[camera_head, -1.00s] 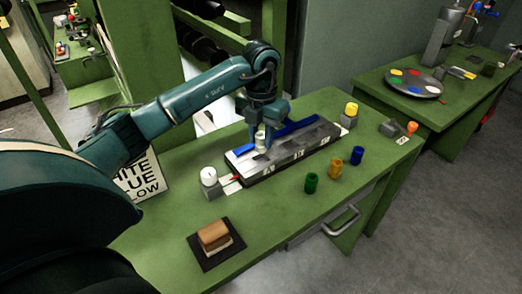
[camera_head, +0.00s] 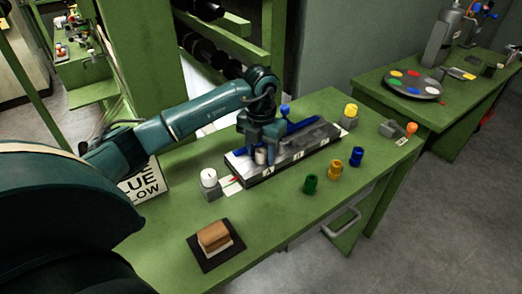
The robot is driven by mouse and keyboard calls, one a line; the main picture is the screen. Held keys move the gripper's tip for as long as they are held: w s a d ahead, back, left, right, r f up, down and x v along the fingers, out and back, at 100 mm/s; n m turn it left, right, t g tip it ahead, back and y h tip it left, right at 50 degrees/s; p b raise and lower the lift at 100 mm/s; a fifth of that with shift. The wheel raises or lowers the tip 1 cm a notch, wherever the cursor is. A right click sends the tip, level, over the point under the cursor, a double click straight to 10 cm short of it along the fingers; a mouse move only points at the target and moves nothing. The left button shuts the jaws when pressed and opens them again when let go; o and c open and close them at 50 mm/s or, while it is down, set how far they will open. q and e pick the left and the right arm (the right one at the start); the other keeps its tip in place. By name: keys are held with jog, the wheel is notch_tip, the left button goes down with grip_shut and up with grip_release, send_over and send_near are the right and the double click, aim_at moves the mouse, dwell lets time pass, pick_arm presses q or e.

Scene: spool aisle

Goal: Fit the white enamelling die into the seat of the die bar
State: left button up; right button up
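The die bar (camera_head: 292,155) is a long grey block on the green bench, with white labels along its front; the nearest reads A. My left gripper (camera_head: 262,152) points down over the bar's near left end, by label A. A small pale die (camera_head: 261,157) sits between its fingers, low at the bar's top. The fingers appear closed on it. Whether the die's lower end is inside a seat or just above it I cannot tell. A blue-handled part (camera_head: 285,111) lies along the bar's back. My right gripper is out of view.
A white spool (camera_head: 208,178) on a grey block stands left of the bar, a yellow one (camera_head: 351,110) beyond its far end. A brown-topped block (camera_head: 214,237) lies on a dark mat.

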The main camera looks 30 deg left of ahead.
aim_at(261, 151)
pick_arm(q)
jog(key=shift+o, duration=0.5)
jog(key=shift+r, duration=0.15)
notch_tip(261, 151, up, 12)
dwell(0.6)
